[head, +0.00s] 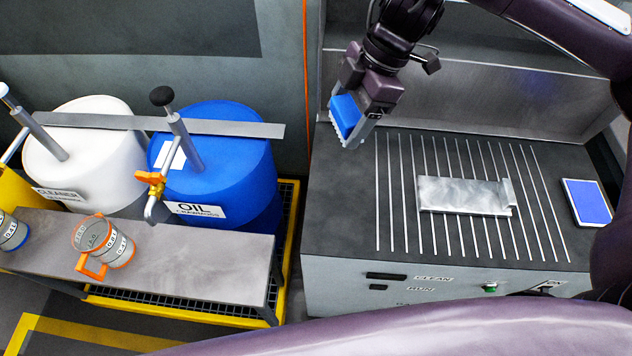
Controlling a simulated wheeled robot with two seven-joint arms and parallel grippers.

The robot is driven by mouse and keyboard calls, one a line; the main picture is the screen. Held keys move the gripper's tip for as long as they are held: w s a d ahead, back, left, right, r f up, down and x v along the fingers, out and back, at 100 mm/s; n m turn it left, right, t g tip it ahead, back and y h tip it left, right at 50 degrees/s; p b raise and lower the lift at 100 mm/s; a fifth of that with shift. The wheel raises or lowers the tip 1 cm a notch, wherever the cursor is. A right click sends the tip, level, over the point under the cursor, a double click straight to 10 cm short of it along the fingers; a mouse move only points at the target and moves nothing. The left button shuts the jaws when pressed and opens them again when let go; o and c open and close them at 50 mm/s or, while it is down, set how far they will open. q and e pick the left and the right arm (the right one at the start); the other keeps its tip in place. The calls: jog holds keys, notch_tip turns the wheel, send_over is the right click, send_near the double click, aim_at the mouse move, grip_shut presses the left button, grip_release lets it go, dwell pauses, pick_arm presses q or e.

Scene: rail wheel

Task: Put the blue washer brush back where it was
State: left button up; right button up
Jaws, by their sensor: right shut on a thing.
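The blue washer brush (345,117) has a blue block and pale bristles on its lower side. My right gripper (357,126) is shut on it and holds it above the back left corner of the dark washer top (340,215). The brush appears tilted and clear of the surface. A blue rectangular pad with a pale border (588,202) lies on the right side of the washer top. My left gripper is not in view.
A grey metal part (465,195) lies on the slatted middle of the washer top. A metal backsplash (480,95) stands behind it. At left are a white cleaner drum (90,150), a blue oil drum (225,150) and a bench (190,260) with measuring jugs (105,243).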

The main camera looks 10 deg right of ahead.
jog(key=shift+f, duration=0.4)
notch_tip(320, 180, down, 8)
jog(key=b, duration=0.1)
send_over(335, 190)
jog(key=d, duration=0.1)
notch_tip(335, 190, down, 6)
jog(key=shift+w+d, duration=0.1)
jog(key=shift+d, duration=0.05)
notch_tip(335, 190, down, 5)
jog(key=shift+f+p, duration=0.1)
jog(key=shift+p, duration=0.25)
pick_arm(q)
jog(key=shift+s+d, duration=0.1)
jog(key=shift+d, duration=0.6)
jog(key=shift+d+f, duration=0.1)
pick_arm(e)
jog(key=shift+f, duration=0.1)
jog(key=o, duration=0.9)
jog(key=shift+o, duration=0.2)
